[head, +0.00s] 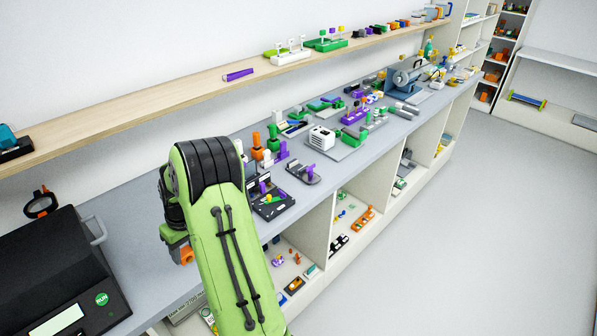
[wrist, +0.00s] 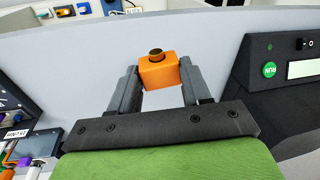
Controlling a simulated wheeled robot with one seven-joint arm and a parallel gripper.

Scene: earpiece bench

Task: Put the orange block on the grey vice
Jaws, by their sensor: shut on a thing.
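My gripper (wrist: 160,88) is shut on the orange block (wrist: 158,74) in the wrist view. The block sits between the two grey fingers, with a dark round opening or plug on its top. In the head view my arm hides most of the gripper, and an orange bit (head: 186,255) shows at its left side, above the grey bench. I cannot pick out the grey vice for certain. A blue-grey machine (head: 405,80) stands at the far end of the bench, and a small dark grey fixture with purple parts (head: 303,173) lies nearer.
A black machine with a green RUN button (head: 102,299) stands at the left; it also shows in the wrist view (wrist: 269,69). Small coloured parts crowd the bench right of my arm. A wooden shelf (head: 150,103) runs behind. Bare bench (head: 135,220) lies between machine and arm.

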